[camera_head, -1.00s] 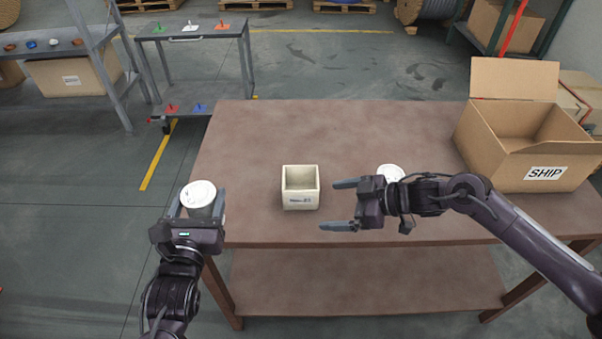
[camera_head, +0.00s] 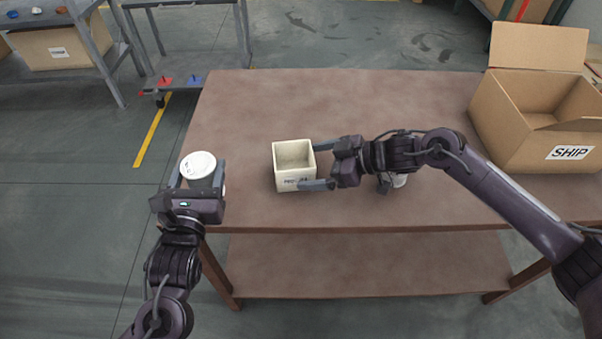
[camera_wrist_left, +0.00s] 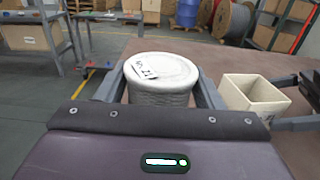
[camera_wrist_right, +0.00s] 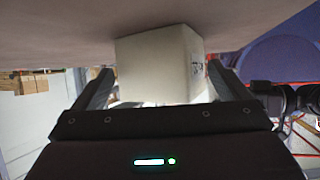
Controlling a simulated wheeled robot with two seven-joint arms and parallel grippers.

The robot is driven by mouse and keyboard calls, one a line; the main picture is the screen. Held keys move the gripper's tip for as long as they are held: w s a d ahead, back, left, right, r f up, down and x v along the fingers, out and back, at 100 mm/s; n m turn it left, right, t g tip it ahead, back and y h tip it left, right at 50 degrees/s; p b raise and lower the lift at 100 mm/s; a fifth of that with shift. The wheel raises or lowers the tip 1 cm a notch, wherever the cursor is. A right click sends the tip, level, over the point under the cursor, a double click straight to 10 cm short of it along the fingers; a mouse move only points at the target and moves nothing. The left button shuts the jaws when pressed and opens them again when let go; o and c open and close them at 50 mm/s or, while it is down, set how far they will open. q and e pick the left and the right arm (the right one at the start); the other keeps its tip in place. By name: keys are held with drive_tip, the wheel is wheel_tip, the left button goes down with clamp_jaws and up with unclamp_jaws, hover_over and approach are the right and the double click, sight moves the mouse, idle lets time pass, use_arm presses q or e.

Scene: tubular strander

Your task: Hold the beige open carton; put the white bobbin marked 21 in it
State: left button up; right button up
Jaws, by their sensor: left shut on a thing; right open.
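The beige open carton (camera_head: 288,183) stands upright on the brown table, its open top empty as far as I can see. It also shows in the left wrist view (camera_wrist_left: 250,105) and the right wrist view (camera_wrist_right: 155,70). My right gripper (camera_head: 309,167) is open, with its fingers reaching the carton's right end; in the right wrist view they lie on either side of it. My left gripper (camera_head: 201,174) is shut on a white bobbin (camera_head: 198,164), left of the carton at the table's left edge. Its top carries a mark (camera_wrist_left: 146,70) that looks like 21.
A large open SHIP box (camera_head: 500,132) stands at the table's right. The table (camera_head: 370,100) is clear behind the carton. A grey shelf (camera_head: 98,60) stands at the far left.

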sight(305, 166)
use_arm(q)
drive_tip(key=shift+f+b, duration=0.3)
drive_tip(key=shift+f, duration=0.05)
use_arm(e)
drive_tip(key=shift+x, duration=1.5)
drive_tip(key=shift+r, duration=0.1)
drive_tip(key=c, duration=0.4)
use_arm(q)
drive_tip(key=w+d+r+m+g+h, duration=0.1)
drive_tip(key=w+d+r+m+h, duration=0.1)
drive_tip(key=d, duration=0.6)
drive_tip(key=w+d+r+m+g+h, duration=0.1)
drive_tip(key=w+d+r+m+h, duration=0.2)
drive_tip(key=w+d+r+h, duration=0.2)
drive_tip(key=w+d+h, duration=0.1)
drive_tip(key=d, duration=0.1)
drive_tip(key=shift+w+d+r, duration=0.15)
drive_tip(key=shift+w+d, duration=0.1)
drive_tip(key=shift+d, duration=0.15)
